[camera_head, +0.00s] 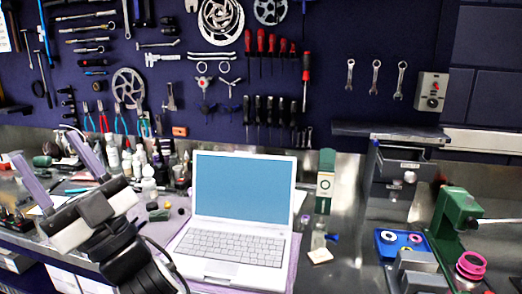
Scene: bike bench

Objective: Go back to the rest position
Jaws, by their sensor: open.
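My gripper (50,172) is at the left of the head view, raised in front of the cluttered left part of the bench. Its two long purple-grey fingers are spread wide apart, and nothing is between them. My arm comes up from the bottom left edge, with a black cable beside it. The rest of the arm is out of view.
An open white laptop (233,246) stands on the bench just right of my arm. Bottles (137,160) and small tools crowd behind the gripper. A green machine (459,212) stands at the right. Tools hang on the dark wall panel (330,25).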

